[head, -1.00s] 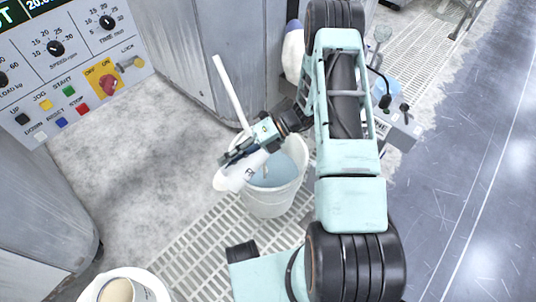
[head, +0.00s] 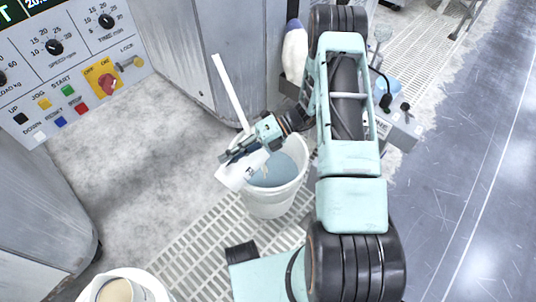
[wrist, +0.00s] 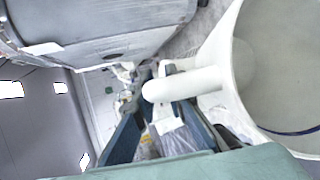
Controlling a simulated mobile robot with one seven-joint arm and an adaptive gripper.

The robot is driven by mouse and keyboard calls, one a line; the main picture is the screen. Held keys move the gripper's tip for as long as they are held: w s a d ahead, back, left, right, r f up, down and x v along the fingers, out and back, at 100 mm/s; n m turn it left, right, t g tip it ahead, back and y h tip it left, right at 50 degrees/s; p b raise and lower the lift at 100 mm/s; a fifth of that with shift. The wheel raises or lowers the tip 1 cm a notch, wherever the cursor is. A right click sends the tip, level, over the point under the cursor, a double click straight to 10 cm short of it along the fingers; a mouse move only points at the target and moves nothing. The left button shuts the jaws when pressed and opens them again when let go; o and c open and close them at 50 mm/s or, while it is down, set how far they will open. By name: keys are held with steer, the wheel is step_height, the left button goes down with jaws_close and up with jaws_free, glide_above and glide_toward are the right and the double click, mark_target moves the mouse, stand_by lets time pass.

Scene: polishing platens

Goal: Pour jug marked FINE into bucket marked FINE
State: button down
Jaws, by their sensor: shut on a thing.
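My gripper (head: 238,152) is shut on a white jug (head: 230,178) and holds it tilted over the left rim of a white bucket (head: 268,207). The bucket has blue-grey liquid inside, and a long white rod (head: 231,92) rises behind the gripper. In the wrist view the jug's handle (wrist: 188,84) sits between my gripper's fingers (wrist: 160,128). The jug's wide round mouth and pale inside (wrist: 285,70) show at the right, with a thin dark blue line within. I cannot read any marking on the held jug or on this bucket.
A second white vessel (head: 143,294) with tan contents stands at the lower left. A control panel (head: 70,70) and grey metal cabinets border the left and back. A grey box (head: 400,130) with a partly hidden label lies right of my arm.

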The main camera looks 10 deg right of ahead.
steer(key=shift+w+d+r+m+g+y+b, duration=0.15)
steer(key=shift+w+d+y+b, duration=0.4)
steer(key=shift+d+b, duration=0.35)
steer(key=shift+w+d+r+m+g+y+b, duration=0.15)
steer(key=shift+w+d+y+b, duration=0.35)
steer(key=shift+d+b, duration=0.35)
stand_by(1.1)
